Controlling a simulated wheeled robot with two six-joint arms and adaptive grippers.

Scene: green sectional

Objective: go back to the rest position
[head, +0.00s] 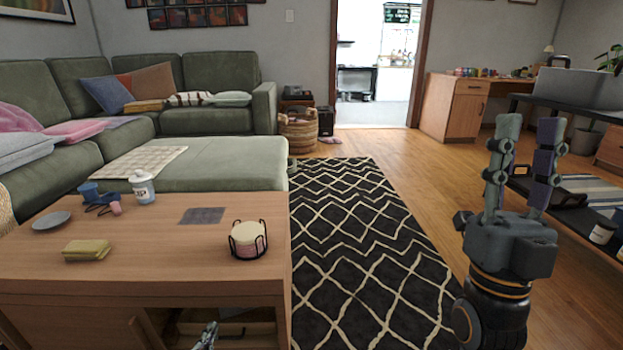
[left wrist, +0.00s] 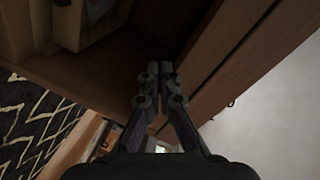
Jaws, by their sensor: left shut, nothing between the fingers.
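My left gripper (head: 207,338) shows only as a small tip at the bottom edge of the head view, in front of the coffee table's lower shelf. In the left wrist view my left gripper (left wrist: 157,88) is shut with nothing between its fingers, close to brown wooden panels. My right gripper (head: 530,125) is raised at the right of the head view, fingers pointing up, apart and empty. The rest of my left arm is hidden in the head view.
A black shelf unit (head: 575,213) stands at right. The patterned rug (head: 365,240) is clear.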

